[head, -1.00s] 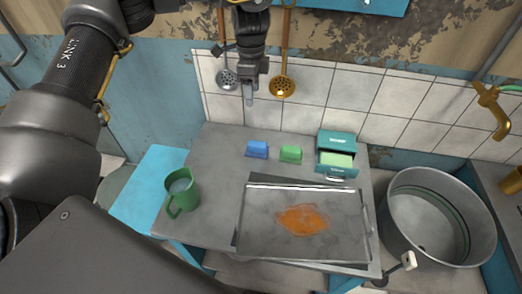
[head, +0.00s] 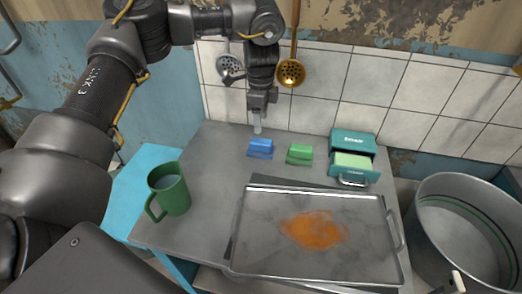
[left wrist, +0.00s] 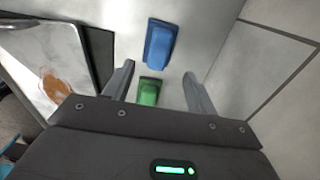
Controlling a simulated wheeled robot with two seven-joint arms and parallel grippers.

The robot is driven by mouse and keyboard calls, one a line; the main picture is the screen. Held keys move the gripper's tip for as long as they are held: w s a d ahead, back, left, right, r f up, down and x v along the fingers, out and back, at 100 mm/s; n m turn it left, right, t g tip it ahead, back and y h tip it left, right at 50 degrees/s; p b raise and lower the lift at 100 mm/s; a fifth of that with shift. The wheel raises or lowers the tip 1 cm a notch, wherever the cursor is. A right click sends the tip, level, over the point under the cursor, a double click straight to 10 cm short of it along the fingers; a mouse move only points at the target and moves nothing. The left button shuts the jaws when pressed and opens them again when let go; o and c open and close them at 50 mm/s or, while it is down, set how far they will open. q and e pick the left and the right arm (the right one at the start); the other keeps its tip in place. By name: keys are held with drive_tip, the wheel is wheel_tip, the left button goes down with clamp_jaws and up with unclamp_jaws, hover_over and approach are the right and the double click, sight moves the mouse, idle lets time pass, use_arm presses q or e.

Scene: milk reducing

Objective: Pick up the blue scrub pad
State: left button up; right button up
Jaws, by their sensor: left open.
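The blue scrub pad (head: 260,148) lies on the grey counter near the tiled wall, left of a green scrub pad (head: 299,154). In the left wrist view the blue pad (left wrist: 160,45) is beyond my fingertips and the green pad (left wrist: 149,92) shows between the fingers. My left gripper (head: 257,128) hangs just above and behind the blue pad, fingers down, apart from it. In the left wrist view its two fingers (left wrist: 158,78) are spread with nothing held. My right gripper is not seen.
A metal tray (head: 262,250) with an orange stain lies in front of the pads. A green mug (head: 172,194) stands at the left. A teal box (head: 352,141) with an open drawer is at the right. A large metal pot (head: 440,190) stands beyond the counter.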

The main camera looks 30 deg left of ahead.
sight(261, 141)
use_arm(q)
wheel_tip(261, 141, down, 4)
drive_tip(key=shift+a+f, duration=0.1)
drive_tip(key=shift+f, duration=0.05)
drive_tip(key=shift+f+p, duration=0.4)
drive_tip(key=shift+f, duration=2.25)
drive_tip(key=shift+c, duration=0.3)
drive_tip(key=shift+s, duration=0.1)
drive_tip(key=c, duration=1)
